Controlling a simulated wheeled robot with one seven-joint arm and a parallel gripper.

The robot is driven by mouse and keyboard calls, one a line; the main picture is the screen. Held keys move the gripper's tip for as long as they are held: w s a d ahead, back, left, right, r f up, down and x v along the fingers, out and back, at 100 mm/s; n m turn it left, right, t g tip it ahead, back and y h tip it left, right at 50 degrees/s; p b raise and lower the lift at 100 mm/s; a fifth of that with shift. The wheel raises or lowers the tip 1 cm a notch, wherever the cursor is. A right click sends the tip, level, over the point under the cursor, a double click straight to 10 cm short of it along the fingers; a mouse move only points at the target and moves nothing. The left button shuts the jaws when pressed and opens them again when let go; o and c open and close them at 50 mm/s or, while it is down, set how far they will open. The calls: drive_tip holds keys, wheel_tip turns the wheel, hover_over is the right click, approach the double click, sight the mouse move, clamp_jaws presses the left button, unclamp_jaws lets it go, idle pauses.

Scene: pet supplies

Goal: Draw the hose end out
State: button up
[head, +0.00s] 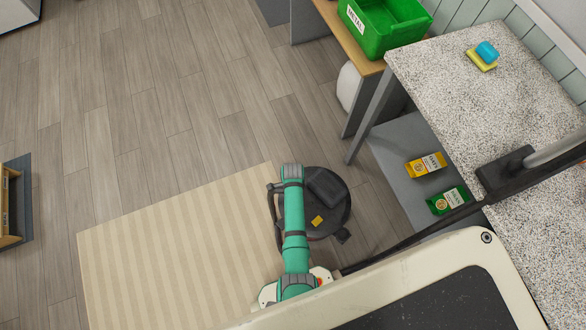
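A dark round machine (335,222), like a canister vacuum, with a small yellow label stands on the floor at the right edge of the striped rug. A black curved piece (273,213) shows at its left side; it may be a hose or handle, and I cannot tell where it ends. My teal arm crosses over the machine and hides its left part. My gripper cannot be made out; the far end of the visible arm is above the machine's upper left side. No clear hose end shows.
A speckled counter (440,75) stands at the right, with a blue and yellow sponge (486,54) on it. Yellow (426,165) and green (447,201) packages lie on the grey shelf below. A green bin (385,30) is at the top. Open floor (170,100) lies left.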

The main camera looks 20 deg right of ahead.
drive_tip(key=shift+f, duration=0.2)
drive_tip(key=c, duration=1.2)
drive_tip(key=shift+o, duration=0.3)
drive_tip(key=shift+r, duration=3)
drive_tip(key=shift+w, duration=0.1)
